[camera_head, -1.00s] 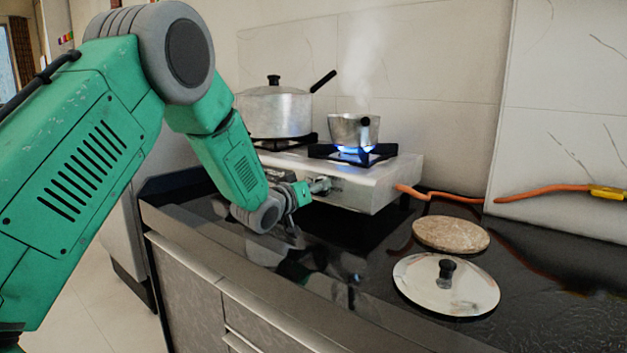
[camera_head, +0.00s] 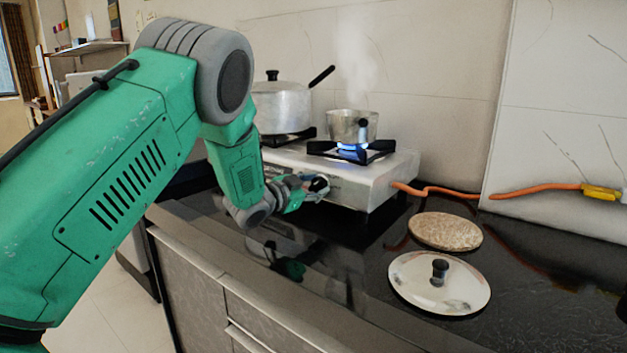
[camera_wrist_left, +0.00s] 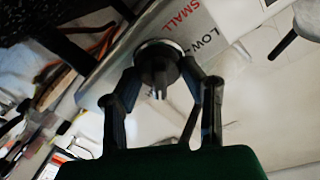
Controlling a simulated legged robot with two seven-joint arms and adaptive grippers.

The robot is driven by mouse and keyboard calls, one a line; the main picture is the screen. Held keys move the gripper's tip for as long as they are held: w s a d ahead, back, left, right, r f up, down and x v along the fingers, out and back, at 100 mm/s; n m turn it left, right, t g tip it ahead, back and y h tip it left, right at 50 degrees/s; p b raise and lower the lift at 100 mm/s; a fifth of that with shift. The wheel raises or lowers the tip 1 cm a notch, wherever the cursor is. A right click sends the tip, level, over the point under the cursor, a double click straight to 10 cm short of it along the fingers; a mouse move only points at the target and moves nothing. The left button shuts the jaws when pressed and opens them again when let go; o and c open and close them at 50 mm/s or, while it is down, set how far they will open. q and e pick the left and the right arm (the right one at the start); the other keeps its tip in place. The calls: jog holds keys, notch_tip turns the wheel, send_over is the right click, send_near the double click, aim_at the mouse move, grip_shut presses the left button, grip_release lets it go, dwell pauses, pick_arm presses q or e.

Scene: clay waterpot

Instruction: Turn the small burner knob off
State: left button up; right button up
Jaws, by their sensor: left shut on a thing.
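The small burner knob (camera_wrist_left: 158,68) is dark and round with a pale ring, on the stove front below the printed words SMALL and LOW. In the head view it is mostly covered by my left gripper (camera_head: 316,187), which reaches the front of the white stove (camera_head: 375,185). In the left wrist view the fingers of my left gripper (camera_wrist_left: 161,82) are on either side of the knob and shut on it. A blue flame (camera_head: 353,147) burns under the small steaming pot (camera_head: 346,126). My right gripper is not in view.
An orange hose (camera_head: 450,191) runs from the stove to the right. A round stone-like disc (camera_head: 446,231) and a loose pot lid (camera_head: 425,284) lie on the black counter (camera_head: 540,270).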

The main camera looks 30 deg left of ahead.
pick_arm(q)
jog(key=m, duration=0.4)
jog(key=m+g+p, duration=0.1)
jog(key=m, duration=0.1)
jog(key=shift+s+f, duration=0.1)
jog(key=shift+f, duration=0.2)
jog(key=m, duration=0.4)
jog(key=shift+a+r+g+h, duration=0.1)
jog(key=shift+g+h, duration=0.2)
jog(key=shift+m, duration=1)
jog(key=shift+a+r, duration=0.1)
jog(key=o, duration=1.2)
jog(key=shift+c, duration=0.2)
